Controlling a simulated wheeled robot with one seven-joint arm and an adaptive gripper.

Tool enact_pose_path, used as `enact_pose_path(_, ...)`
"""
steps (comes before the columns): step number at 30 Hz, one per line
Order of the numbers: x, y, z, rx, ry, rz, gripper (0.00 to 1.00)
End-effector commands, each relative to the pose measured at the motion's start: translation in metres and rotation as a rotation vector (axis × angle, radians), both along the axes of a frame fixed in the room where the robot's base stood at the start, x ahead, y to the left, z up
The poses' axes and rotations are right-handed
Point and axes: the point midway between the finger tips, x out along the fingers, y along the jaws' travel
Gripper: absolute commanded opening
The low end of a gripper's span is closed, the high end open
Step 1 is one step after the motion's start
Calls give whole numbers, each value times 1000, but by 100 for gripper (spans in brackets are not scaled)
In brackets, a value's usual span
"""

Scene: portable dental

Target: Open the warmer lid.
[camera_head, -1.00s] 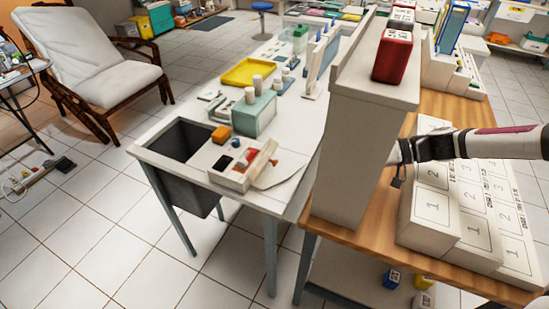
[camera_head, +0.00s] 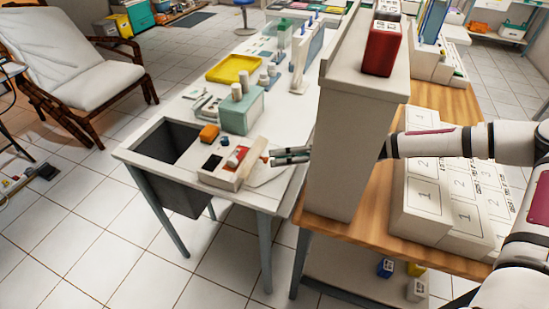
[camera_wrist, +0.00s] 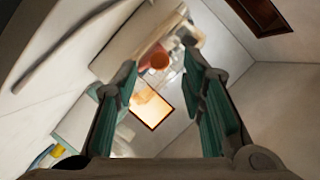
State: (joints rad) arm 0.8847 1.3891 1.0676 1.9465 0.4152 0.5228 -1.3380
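A small white box (camera_head: 225,172), which looks like the warmer, stands at the near end of the white table. It has a dark opening, a red part and a pale raised panel (camera_head: 250,160) on its right side. An orange-red round knob (camera_wrist: 160,58) shows between my fingers in the wrist view, ahead of the tips and apart from them. An amber square (camera_wrist: 150,108) lies behind the gripper opening. My gripper (camera_head: 272,156) is just right of the box, its fingers pointing left. It is open and empty in the wrist view (camera_wrist: 162,72). How the lid sits is unclear.
A tall white cabinet (camera_head: 345,150) stands close beside my forearm. A dark bin (camera_head: 175,140) is set at the table's left end. Numbered boxes (camera_head: 430,195) lie right.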

Motion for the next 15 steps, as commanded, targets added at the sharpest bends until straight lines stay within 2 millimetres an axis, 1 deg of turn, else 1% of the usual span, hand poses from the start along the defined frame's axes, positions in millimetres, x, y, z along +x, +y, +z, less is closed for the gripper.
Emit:
enact_pose_path(1, 0, 7, -1, 2, 1, 1, 37)
enact_pose_path(3, 1, 14, -3, 1, 1, 0, 37)
enact_pose_path(6, 1, 19, -5, 1, 1, 0, 37)
enact_pose_path(15, 2, 22, -6, 0, 0, 0, 37)
